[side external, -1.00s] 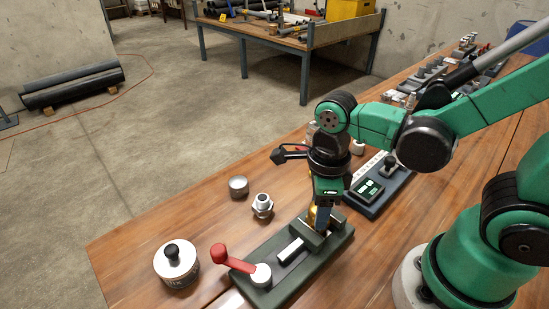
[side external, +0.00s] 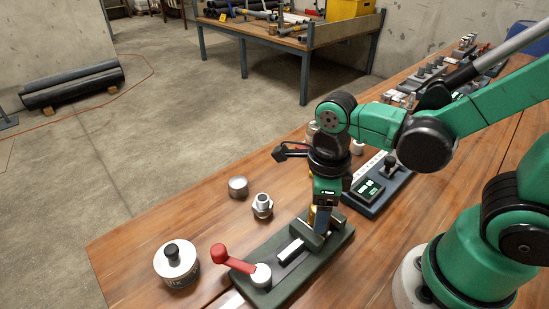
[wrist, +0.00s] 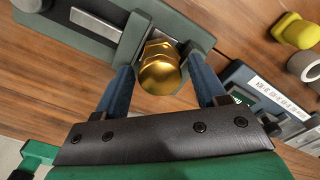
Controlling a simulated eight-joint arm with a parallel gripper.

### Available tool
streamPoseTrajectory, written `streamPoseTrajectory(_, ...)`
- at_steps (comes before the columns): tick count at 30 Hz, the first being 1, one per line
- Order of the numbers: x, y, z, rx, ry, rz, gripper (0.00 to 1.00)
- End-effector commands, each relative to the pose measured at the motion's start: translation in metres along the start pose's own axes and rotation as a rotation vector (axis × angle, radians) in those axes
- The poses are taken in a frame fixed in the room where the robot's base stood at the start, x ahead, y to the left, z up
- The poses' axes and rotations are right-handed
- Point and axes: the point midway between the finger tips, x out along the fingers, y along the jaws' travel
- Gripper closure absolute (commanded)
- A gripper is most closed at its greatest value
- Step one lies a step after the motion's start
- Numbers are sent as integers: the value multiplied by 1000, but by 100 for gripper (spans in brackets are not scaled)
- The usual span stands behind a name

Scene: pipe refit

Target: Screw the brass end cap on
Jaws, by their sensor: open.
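The brass end cap (wrist: 160,70), a gold hex piece, stands over the jaws of the green-grey vise (wrist: 182,25) in the wrist view. Whatever it sits on is hidden beneath it. My gripper (wrist: 163,80) is open, with one blue finger on each side of the cap and a gap visible to each. In the side view, my gripper (side external: 320,215) points down at the vise (side external: 331,240), and only a sliver of the brass cap (side external: 311,214) shows beside the finger.
The vise's red crank handle (side external: 232,259) sticks out at its near end. A steel fitting (side external: 262,205), a grey ring (side external: 238,187) and a knobbed canister (side external: 176,264) stand to the left. A device with a display (side external: 370,190) lies close on the right. A yellow fitting (wrist: 297,31) is also nearby.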

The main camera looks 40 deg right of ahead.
Motion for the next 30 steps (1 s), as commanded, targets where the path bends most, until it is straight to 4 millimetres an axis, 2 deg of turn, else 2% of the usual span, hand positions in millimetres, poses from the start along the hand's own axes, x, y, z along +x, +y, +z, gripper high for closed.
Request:
streamPoseTrajectory(3, 0, 0, 0, -182, 0, 0, 35)
streamPoseTrajectory(6, 0, 0, 0, -272, 0, 0, 35)
streamPoseTrajectory(17, 0, 0, 0, -348, 0, 0, 35)
streamPoseTrajectory(24, 0, 0, 0, -718, 0, 0, 35)
streamPoseTrajectory(30, 0, 0, 0, -821, 0, 0, 35)
